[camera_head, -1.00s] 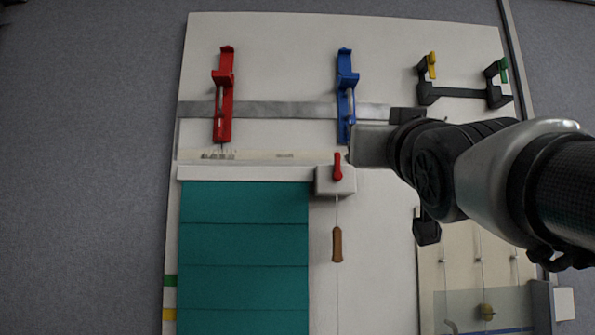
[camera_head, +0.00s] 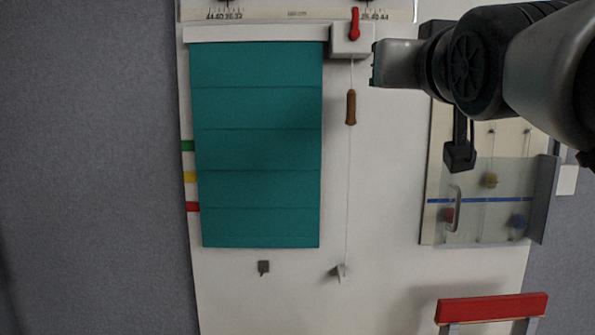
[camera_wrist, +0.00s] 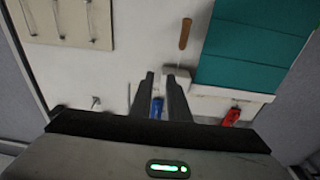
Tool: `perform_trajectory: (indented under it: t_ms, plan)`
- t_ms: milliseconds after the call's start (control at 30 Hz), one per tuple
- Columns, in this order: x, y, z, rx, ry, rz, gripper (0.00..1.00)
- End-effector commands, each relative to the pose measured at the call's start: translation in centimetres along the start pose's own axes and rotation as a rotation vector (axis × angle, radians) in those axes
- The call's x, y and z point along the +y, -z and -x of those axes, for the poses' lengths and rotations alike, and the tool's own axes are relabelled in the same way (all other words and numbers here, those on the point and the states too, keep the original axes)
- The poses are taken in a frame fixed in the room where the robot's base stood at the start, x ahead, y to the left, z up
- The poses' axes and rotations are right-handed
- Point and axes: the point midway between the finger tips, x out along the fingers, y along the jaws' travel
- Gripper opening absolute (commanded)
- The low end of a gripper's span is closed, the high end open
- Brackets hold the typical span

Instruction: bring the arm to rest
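My gripper (camera_head: 374,64) comes in from the upper right in the head view, over the white board. It is beside the lower right of a white box (camera_head: 340,46) with a red lever (camera_head: 354,24). In the wrist view the two dark fingers of my gripper (camera_wrist: 160,75) stand apart with a narrow gap. A blue clamp (camera_wrist: 157,107) shows through that gap, farther off. I see nothing held between the fingers.
A teal blind (camera_head: 255,145) hangs left of a cord with a wooden handle (camera_head: 351,107). A bead panel with a clear cover (camera_head: 480,223) is at right. A red bar (camera_head: 492,308) is at lower right.

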Motion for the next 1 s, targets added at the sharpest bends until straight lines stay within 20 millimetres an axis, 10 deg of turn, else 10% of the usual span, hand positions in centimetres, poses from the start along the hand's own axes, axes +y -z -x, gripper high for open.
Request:
perform_trajectory:
  t_ms: [300,600,1000]
  plan:
    - [0.8,-23.6,6.7,-0.63,-0.019,0.02,0.16]
    - [0.5,-39.6,19.8,-1.17,0.019,0.035,0.16]
    - [0.1,-23.3,18.4,-1.178,0.02,0.036,0.16]
